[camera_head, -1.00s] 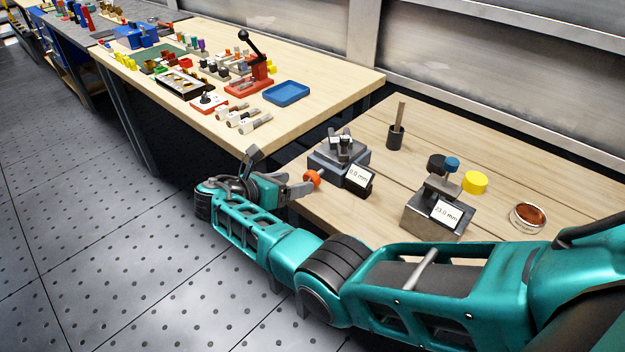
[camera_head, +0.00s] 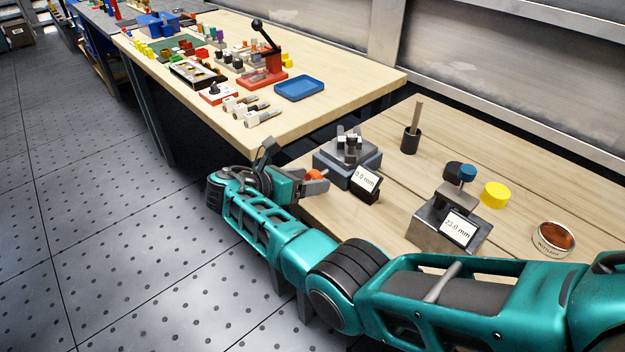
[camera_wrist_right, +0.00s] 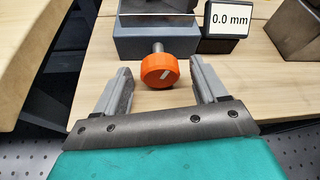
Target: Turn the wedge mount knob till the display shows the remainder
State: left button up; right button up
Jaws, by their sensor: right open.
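The wedge mount (camera_head: 346,160) is a grey block on the near wooden table, with its orange knob (camera_head: 314,175) on the side facing my right gripper. Its small display (camera_head: 367,180) reads 0.0 mm; the display also shows in the right wrist view (camera_wrist_right: 230,19). My right gripper (camera_head: 318,186) is open at the knob. In the right wrist view the orange knob (camera_wrist_right: 160,70) sits on a short shaft between the tips of the open fingers (camera_wrist_right: 162,80), with a gap on each side. My left gripper is not in view.
A second grey device (camera_head: 447,222) with a blue knob and a 23.0 mm display stands to the right. A yellow cylinder (camera_head: 494,195), a copper-topped round tin (camera_head: 553,240) and a dark cup with a stick (camera_head: 411,141) are nearby. Another table (camera_head: 345,92) holds many parts.

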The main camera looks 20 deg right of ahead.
jog(key=shift+c, duration=0.4)
jog(key=c, duration=1)
jog(key=m+p, duration=0.1)
jog(key=p, duration=0.1)
jog(key=t+p, duration=0.1)
jog(key=p, duration=0.1)
jog(key=shift+s+d+r+m, duration=0.1)
jog(key=shift+s+r+m, duration=0.05)
jog(key=shift+r+m, duration=0.2)
jog(key=shift+f+m+t+y+p, duration=0.25)
jog(key=shift+m+t+y+p, duration=0.2)
jog(key=shift+m, duration=0.2)
jog(key=shift+s+f+m+t, duration=0.15)
jog(key=shift+m+t, duration=0.1)
jog(key=shift+m, duration=0.15)
jog(key=o, duration=1.1)
